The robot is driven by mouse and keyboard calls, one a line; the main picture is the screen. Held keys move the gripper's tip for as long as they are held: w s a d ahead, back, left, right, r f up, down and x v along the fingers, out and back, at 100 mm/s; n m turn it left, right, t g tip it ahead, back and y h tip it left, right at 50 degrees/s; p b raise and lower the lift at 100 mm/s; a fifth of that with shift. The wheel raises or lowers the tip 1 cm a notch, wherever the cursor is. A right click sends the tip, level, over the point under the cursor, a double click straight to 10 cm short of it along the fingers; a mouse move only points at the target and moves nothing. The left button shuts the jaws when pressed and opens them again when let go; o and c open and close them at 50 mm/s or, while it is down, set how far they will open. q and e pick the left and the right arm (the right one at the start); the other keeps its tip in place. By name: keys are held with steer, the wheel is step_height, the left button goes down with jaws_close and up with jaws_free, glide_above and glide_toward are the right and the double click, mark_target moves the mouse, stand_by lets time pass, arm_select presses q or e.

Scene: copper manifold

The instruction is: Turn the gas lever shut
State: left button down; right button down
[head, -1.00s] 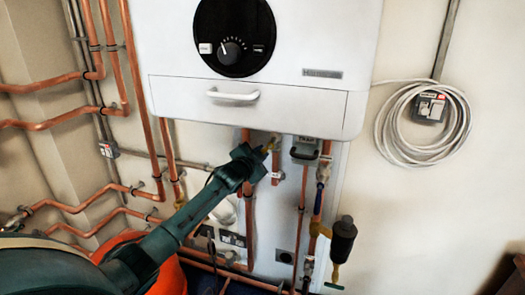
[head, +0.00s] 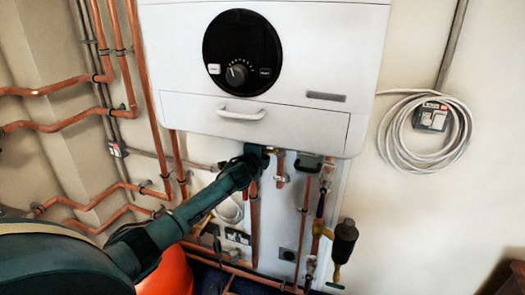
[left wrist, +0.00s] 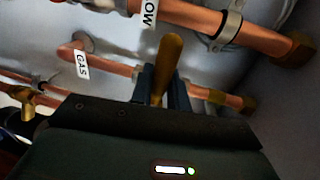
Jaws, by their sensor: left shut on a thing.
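The brass-coloured gas lever (left wrist: 167,62) stands up between the two dark fingers of my left gripper (left wrist: 160,85) in the left wrist view. The gripper is shut on it. The lever crosses in front of a copper pipe (left wrist: 110,62) that carries a white GAS label (left wrist: 82,65). In the head view my left gripper (head: 258,152) is just under the boiler's lower edge, and the lever is hidden there. My right gripper is not in view.
The white boiler (head: 330,120) hangs just above my left gripper. Copper pipes (head: 303,205) run down beside it, and a black cylinder (head: 344,240) is at right. A coiled white cable (head: 388,150) hangs on the wall. An orange rounded thing (head: 172,272) is below my arm.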

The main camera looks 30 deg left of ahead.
arm_select(q)
steer(key=shift+r+m, duration=0.2)
steer(key=shift+m, duration=0.1)
steer(key=c, duration=1.4)
jaws_free()
steer(key=v, duration=1.3)
steer(key=s+d+f+n+g+h, duration=0.3)
steer(key=s+d+f+n+h, duration=0.2)
steer(key=s+d+f, duration=0.9)
steer(key=s+d+f+n, duration=0.2)
steer(key=s+d, duration=0.2)
steer(key=s+d+f+n+g+h, duration=0.1)
steer(key=s+d+f+n, duration=0.1)
steer(key=s+d+n, duration=0.1)
steer(key=s+d+f+n+g+h, duration=0.1)
steer(key=s+d+f+n, duration=0.1)
steer(key=s+d, duration=0.3)
steer(key=shift+s+d+f+n+p, duration=0.1)
steer(key=shift+s+f+n+p, duration=0.3)
steer(key=shift+f, duration=0.15)
